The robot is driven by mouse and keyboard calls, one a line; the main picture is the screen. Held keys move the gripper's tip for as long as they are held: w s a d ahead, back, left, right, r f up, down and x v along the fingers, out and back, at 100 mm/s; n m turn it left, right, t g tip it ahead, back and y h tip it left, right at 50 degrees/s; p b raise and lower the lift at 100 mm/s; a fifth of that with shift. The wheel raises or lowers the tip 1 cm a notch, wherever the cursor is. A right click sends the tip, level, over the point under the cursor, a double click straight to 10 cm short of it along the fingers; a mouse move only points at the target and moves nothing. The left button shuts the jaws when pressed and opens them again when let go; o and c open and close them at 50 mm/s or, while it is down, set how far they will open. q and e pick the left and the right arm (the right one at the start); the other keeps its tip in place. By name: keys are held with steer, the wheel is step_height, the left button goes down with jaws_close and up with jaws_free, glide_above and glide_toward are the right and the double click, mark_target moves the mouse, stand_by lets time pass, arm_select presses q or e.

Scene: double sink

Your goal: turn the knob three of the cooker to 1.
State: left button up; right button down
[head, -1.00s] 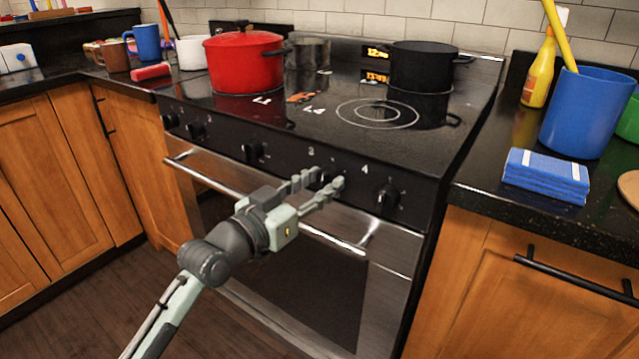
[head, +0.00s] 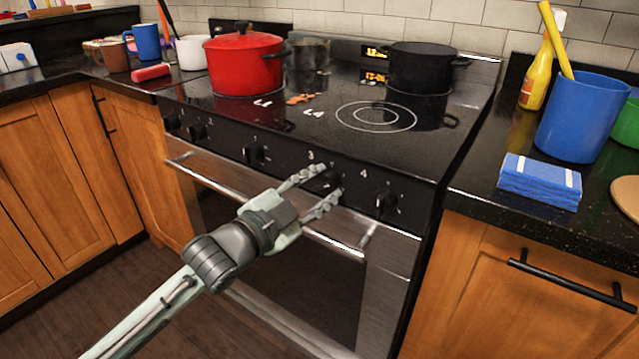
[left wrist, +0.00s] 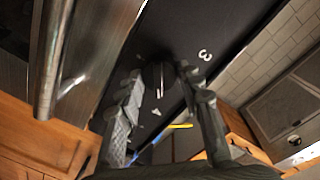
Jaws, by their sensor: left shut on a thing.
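The cooker (head: 225,140) has a black front panel with a row of black knobs below the glass top. Knob three (head: 331,183), below the printed "3", sits between the fingers of my left gripper (head: 329,180), which is shut on it. In the left wrist view, the knob (left wrist: 157,76) shows a white pointer line between the two finger tips (left wrist: 163,77), with the "3" up and to the right. The fingers partly hide the knob in the head view, so I cannot read its setting. My right gripper is not in view.
Knob four (head: 386,201) is to the right and another knob (head: 254,153) to the left. The oven handle (head: 320,238) runs just below my gripper. A red pot (head: 243,70) and a black pot (head: 420,68) stand on the cooktop.

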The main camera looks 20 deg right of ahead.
arm_select(q)
steer(key=shift+m, duration=0.4)
steer(key=o, duration=1.2)
steer(key=shift+c, duration=0.2)
steer(key=v, duration=1.2)
